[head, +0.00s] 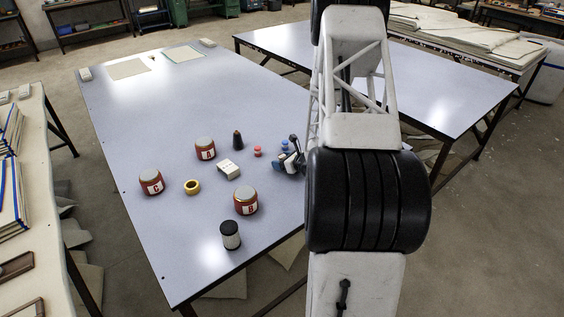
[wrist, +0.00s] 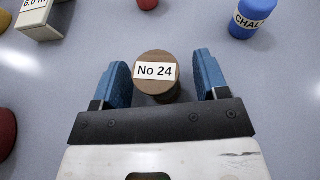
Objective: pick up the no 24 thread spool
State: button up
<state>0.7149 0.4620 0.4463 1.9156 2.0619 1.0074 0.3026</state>
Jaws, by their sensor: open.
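The No 24 thread spool (wrist: 155,84) shows in the wrist view as a round brown piece with a white "No 24" label on its top. It stands between the two blue fingers of my gripper (wrist: 162,66), with a visible gap on each side. The gripper is open and holds nothing. In the head view my gripper (head: 287,161) is low over the table, right of the group of objects. I cannot make out the spool there; the gripper seems to hide it.
A blue chalk container (wrist: 253,20), a white box marked 6.0 m (wrist: 39,20) and a red object (wrist: 148,3) lie beyond the fingers. Red tins (head: 205,149), yellow tape (head: 192,187), a dark cone (head: 238,140) and a black-and-white cylinder (head: 230,236) stand on the table (head: 170,110). Its far part is mostly clear.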

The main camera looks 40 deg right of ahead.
aim_at(282, 157)
dwell(0.3)
jog(key=c, duration=1)
jog(key=shift+r, duration=0.15)
jog(key=shift+r, duration=1)
jog(key=shift+s+a+r, duration=0.2)
jog(key=shift+s+r, duration=0.2)
jog(key=shift+r, duration=0.3)
jog(key=s+a, duration=0.2)
jog(key=s, duration=0.2)
jog(key=s+a+r, duration=0.1)
jog(key=s+a, duration=0.2)
jog(key=s, duration=0.1)
jog(key=s+a, duration=0.2)
jog(key=s, duration=0.3)
jog(key=shift+a+r, duration=0.15)
jog(key=shift+a, duration=0.25)
